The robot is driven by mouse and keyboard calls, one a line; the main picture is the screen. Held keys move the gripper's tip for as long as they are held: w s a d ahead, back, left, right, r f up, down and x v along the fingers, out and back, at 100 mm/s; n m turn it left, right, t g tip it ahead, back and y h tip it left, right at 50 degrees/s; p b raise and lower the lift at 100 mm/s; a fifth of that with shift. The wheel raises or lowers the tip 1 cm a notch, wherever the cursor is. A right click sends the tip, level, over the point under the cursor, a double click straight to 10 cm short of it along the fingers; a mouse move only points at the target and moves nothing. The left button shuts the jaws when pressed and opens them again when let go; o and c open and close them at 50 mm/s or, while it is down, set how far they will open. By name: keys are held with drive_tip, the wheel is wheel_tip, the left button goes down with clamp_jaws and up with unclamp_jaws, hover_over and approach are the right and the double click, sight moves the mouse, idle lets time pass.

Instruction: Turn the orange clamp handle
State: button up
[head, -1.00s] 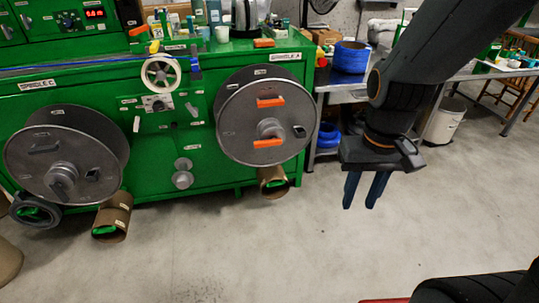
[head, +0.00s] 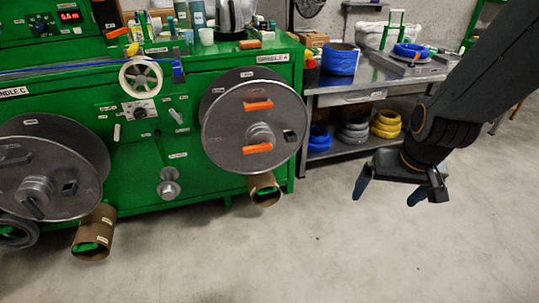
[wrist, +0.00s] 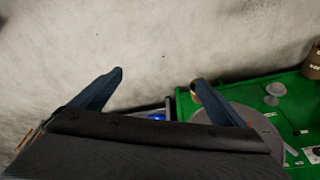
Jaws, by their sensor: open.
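The grey Spindle A disc (head: 228,128) on the front of the green machine carries two orange handles, an upper one (head: 258,105) and a lower one (head: 258,148) beside its hub. Which one is the clamp handle I cannot tell. My gripper (head: 388,198) is open and empty, with fingers spread and pointing down, well to the right of the disc over the floor. In the wrist view my gripper (wrist: 157,76) shows both fingers apart with nothing between them. Part of the grey disc (wrist: 225,117) shows there behind the right finger; the orange handles are not clearly visible.
A metal workbench (head: 350,97) with a blue cable coil (head: 340,59) on top and blue, grey and yellow coils below stands behind my gripper. A brown tube (head: 264,190) juts out below the disc. The concrete floor (head: 300,245) in front is clear.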

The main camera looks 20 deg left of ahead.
drive_tip(key=w+a+f+t+b, duration=0.1)
drive_tip(key=w+a+f, duration=0.1)
drive_tip(key=w, duration=0.1)
drive_tip(key=w+a+f+n+t+b, duration=0.1)
drive_tip(key=w+a+f, duration=0.1)
drive_tip(key=w+a, duration=0.1)
drive_tip(key=w+a+f+t+y+b, duration=0.1)
drive_tip(key=w+a+f+b, duration=0.1)
drive_tip(key=w+a, duration=0.1)
drive_tip(key=shift+w+a+f, duration=0.15)
drive_tip(key=shift+w+f, duration=0.15)
drive_tip(key=shift+w, duration=0.15)
drive_tip(key=n+t+y+b, duration=0.4)
drive_tip(key=t+y+b, duration=0.45)
drive_tip(key=b, duration=0.35)
approach(257, 149)
drive_tip(key=x, duration=0.2)
drive_tip(key=shift+h, duration=0.25)
drive_tip(key=shift+b+x, duration=0.55)
drive_tip(key=shift+x, duration=3)
drive_tip(key=c, duration=1.3)
drive_tip(key=shift+c, duration=0.2)
